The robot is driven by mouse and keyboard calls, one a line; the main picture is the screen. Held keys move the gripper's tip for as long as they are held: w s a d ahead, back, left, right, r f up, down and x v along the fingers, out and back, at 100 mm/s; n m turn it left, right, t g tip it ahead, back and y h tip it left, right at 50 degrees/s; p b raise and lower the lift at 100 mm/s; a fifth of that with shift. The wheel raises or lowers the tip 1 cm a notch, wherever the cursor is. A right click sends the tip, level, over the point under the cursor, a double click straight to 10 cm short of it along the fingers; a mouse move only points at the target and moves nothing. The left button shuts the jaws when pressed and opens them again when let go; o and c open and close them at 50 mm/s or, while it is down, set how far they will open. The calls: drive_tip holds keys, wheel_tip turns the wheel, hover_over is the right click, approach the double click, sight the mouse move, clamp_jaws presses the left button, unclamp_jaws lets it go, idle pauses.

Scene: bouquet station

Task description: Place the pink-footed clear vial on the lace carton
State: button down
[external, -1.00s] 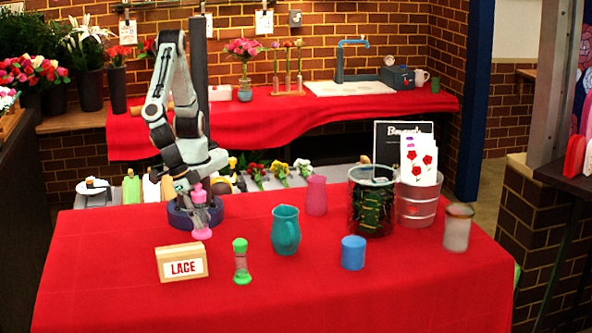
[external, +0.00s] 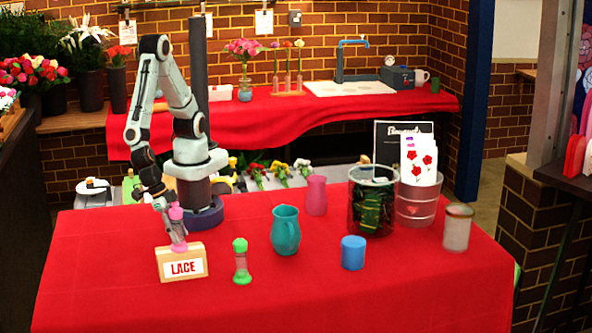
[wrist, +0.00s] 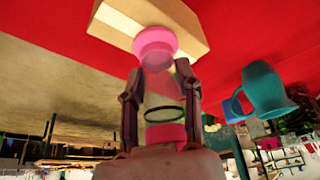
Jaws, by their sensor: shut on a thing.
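The pink-footed clear vial (external: 177,231) is held nearly upright, slightly tilted, in my gripper (external: 174,222). Its pink foot shows at the top edge of the lace carton (external: 182,263) in the external view. In the wrist view my gripper (wrist: 158,76) is shut around the clear body of the vial (wrist: 157,88), with the pink foot pointing away from the camera. The foot overlaps the tan and cream lace carton (wrist: 184,22) there. I cannot tell whether the foot touches the carton top.
A green-capped clear vial (external: 241,262) stands just right of the carton. A teal pitcher (external: 285,231), pink vase (external: 316,195), blue cup (external: 353,253) and dark glass container (external: 371,205) stand farther right. The red table is clear left of the carton.

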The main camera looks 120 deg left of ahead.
drive_tip(key=c, duration=0.8)
unclamp_jaws()
drive_tip(key=shift+f, duration=0.1)
